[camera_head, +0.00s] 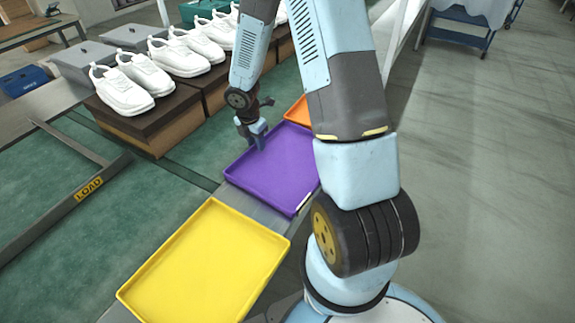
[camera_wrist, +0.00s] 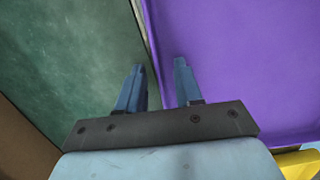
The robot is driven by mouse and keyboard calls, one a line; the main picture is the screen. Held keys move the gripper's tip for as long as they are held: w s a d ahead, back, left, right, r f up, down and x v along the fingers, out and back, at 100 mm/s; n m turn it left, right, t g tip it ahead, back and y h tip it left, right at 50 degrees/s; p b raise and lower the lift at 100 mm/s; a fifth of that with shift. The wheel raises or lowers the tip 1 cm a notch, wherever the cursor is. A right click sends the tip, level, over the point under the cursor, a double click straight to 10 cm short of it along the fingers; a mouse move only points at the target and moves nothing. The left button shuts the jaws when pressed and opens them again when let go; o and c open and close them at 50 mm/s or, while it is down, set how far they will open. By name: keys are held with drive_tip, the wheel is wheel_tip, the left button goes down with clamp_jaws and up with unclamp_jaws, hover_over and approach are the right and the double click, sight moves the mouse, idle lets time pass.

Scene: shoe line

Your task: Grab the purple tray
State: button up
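The purple tray (camera_head: 268,174) lies flat on the line between a yellow tray and an orange tray. My gripper (camera_head: 255,138) is at its left edge, near the far left part of the rim. In the wrist view my gripper (camera_wrist: 160,65) has its two blue fingers apart, with nothing clearly held between them. The left finger is over the green surface and the right finger is over the purple tray (camera_wrist: 240,60). The tray's rim runs between the fingers. I cannot tell whether either finger touches the rim.
The yellow tray (camera_head: 205,262) lies in front of the purple one, and the orange tray (camera_head: 298,112) lies behind it, partly hidden by my arm. Brown boxes (camera_head: 150,125) with white shoes (camera_head: 125,90) stand to the left. A green surface (camera_head: 150,185) lies left of the trays.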

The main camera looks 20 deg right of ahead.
clamp_jaws()
idle(0.6)
